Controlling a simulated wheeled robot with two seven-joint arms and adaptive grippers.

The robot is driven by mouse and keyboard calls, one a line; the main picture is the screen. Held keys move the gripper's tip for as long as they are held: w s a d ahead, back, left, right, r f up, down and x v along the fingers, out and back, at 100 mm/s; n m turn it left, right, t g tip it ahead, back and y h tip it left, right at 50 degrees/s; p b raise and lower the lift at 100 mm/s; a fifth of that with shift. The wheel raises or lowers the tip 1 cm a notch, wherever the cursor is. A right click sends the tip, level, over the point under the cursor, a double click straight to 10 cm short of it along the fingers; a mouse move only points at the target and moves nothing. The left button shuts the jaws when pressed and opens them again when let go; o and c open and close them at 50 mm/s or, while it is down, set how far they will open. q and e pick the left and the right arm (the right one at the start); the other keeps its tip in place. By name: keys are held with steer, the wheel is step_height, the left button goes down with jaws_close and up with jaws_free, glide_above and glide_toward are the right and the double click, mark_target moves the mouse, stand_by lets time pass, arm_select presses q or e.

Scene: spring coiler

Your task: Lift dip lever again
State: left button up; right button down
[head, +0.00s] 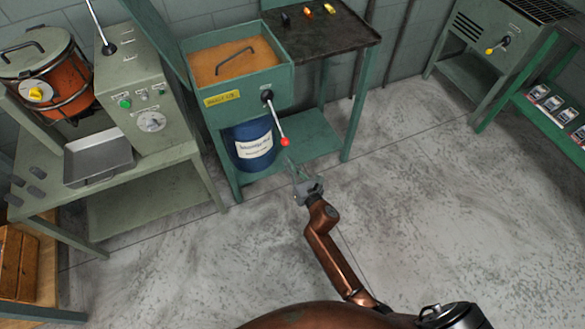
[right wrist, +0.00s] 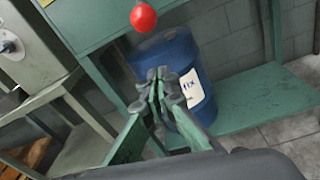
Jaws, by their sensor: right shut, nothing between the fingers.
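The dip lever (head: 276,118) is a metal rod on the front of the green dip tank (head: 235,76). It slants down to the right and ends in a red ball knob (head: 285,142). The knob also shows at the top of the right wrist view (right wrist: 143,17). My right gripper (head: 291,163) is just below the knob in the head view, and its fingers (right wrist: 163,82) are shut and empty, apart from the knob. My left gripper is not in view.
A blue drum (head: 252,143) stands on the shelf under the tank. A dark-topped table (head: 330,40) adjoins on the right. A grey-green machine (head: 135,85) and a metal tray (head: 98,160) are at left. The floor (head: 440,190) on the right is clear.

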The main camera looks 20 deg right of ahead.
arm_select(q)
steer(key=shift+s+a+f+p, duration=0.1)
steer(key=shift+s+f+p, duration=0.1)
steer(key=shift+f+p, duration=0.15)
arm_select(e)
steer(key=shift+w+d+r, duration=0.2)
steer(key=shift+w+r, duration=1.3)
steer(key=shift+r, duration=0.2)
